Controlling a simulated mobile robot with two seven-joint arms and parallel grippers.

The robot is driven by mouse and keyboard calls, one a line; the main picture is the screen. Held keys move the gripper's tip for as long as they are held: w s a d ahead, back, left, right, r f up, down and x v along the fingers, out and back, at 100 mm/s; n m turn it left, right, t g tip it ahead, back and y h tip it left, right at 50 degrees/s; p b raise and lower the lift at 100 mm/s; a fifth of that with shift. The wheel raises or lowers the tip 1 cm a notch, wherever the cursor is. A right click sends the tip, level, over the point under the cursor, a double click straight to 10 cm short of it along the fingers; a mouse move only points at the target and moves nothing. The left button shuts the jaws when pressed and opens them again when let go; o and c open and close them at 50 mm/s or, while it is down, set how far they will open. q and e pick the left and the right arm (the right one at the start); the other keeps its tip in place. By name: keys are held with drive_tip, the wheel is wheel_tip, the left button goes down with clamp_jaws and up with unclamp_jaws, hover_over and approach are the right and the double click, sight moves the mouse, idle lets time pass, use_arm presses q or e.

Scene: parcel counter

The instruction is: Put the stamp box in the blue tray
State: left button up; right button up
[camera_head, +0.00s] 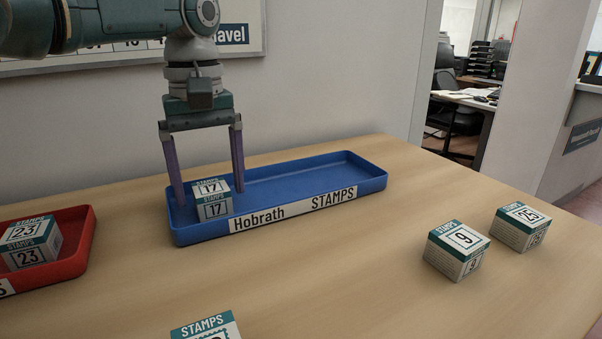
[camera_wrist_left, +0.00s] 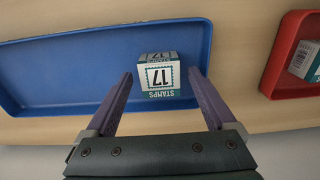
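A stamp box marked 17 (camera_head: 213,204) sits inside the blue tray (camera_head: 362,168), at the tray's left end. The same box (camera_wrist_left: 159,76) shows in the left wrist view, with the tray (camera_wrist_left: 60,62) around it. My left gripper (camera_head: 209,196) points down into the tray, its two fingers spread on either side of the box. In the left wrist view, gaps show between the box and both fingers of the gripper (camera_wrist_left: 163,80). The gripper is open and holds nothing. My right gripper is not in view.
A red tray (camera_head: 78,262) at the left holds a box marked 23 (camera_head: 30,243). A box marked 9 (camera_head: 457,250) and one marked 25 (camera_head: 521,227) stand at the right. Another stamp box (camera_head: 206,328) is cut off at the front edge. The table's middle is clear.

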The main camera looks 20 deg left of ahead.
sight(211, 187)
use_arm(q)
wheel_tip(211, 187, up, 12)
drive_tip(key=p, duration=0.2)
drive_tip(key=shift+r, duration=0.15)
